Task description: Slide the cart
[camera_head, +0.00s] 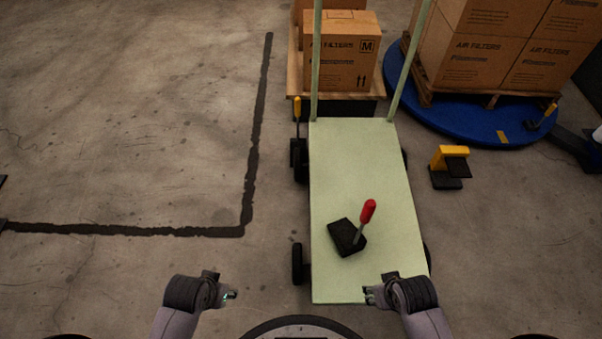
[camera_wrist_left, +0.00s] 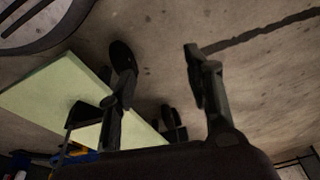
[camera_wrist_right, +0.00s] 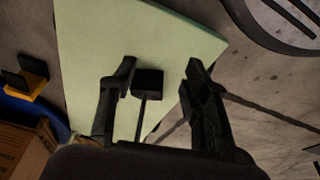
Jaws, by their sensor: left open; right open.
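The cart (camera_head: 350,180) is a pale green flat platform on dark wheels, with two upright green handle posts at its far end. It also shows in the left wrist view (camera_wrist_left: 50,95) and the right wrist view (camera_wrist_right: 90,45). A black block with a red-handled lever (camera_head: 347,238) sits on its near half. My right gripper (camera_head: 372,294) is open at the cart's near right corner; I cannot tell whether it touches. My left gripper (camera_head: 230,294) is open and empty, left of the cart's near end, apart from it.
Boxes (camera_head: 342,55) on a pallet stand just beyond the cart. More boxes (camera_head: 470,62) stand on a blue round platform (camera_head: 450,122) at the right. A yellow and black device (camera_head: 449,165) is right of the cart.

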